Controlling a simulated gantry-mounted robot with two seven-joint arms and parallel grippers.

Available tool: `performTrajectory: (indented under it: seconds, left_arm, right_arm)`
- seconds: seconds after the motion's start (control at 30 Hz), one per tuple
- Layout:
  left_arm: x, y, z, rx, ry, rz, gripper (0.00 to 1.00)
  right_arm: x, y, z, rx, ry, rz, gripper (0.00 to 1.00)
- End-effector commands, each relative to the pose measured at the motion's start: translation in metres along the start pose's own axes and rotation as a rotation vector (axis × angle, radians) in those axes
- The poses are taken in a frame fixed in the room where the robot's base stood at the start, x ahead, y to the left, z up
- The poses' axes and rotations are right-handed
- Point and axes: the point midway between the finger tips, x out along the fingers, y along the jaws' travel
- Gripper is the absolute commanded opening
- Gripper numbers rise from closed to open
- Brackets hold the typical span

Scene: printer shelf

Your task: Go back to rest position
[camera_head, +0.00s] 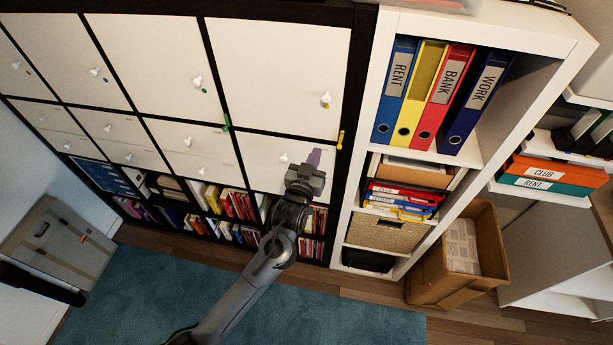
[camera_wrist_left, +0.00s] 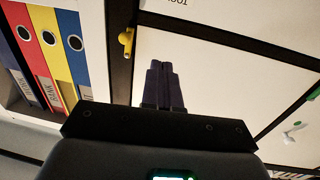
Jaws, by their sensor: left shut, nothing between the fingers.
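My left gripper (camera_head: 314,158) is raised in front of the white-doored cabinet (camera_head: 270,70), near the lower doors and left of the white shelf. Its fingers are together and empty. They also show in the left wrist view (camera_wrist_left: 160,72), against a white door panel (camera_wrist_left: 215,70) and apart from the binders. My right gripper is not in either view.
The white shelf (camera_head: 352,150) holds blue, yellow and red binders (camera_head: 437,100), trays and a basket. A cardboard box (camera_head: 425,270) stands on the floor to its right. Books fill the low cabinet row.

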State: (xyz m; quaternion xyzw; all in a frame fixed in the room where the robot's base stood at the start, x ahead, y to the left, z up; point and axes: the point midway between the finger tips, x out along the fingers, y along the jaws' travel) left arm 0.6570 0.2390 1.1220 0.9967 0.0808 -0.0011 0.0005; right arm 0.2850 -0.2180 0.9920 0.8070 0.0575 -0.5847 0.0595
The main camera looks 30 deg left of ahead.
Motion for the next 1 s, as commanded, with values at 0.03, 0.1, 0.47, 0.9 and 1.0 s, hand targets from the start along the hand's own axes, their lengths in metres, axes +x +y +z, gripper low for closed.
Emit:
performTrajectory:
  seconds: [0.03,0.1,0.47,0.9,1.0]
  left_arm:
    - [-0.012,0.001,0.002,-0.003,-0.001,-0.001,0.00]
    - [-0.025,0.003,0.002,-0.002,0.000,0.000,0.00]
    - [-0.071,0.008,0.000,-0.001,0.003,0.000,0.00]
    - [-0.127,-0.014,0.069,0.044,-0.129,-0.003,0.00]
    - [-0.163,-0.023,0.093,0.064,-0.242,0.037,0.00]
  right_arm:
    - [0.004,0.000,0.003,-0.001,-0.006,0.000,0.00]
    - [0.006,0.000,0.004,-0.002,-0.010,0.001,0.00]
    - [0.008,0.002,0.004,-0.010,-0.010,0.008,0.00]
    - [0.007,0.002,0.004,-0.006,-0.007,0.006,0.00]
    - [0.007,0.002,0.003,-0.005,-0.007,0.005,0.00]
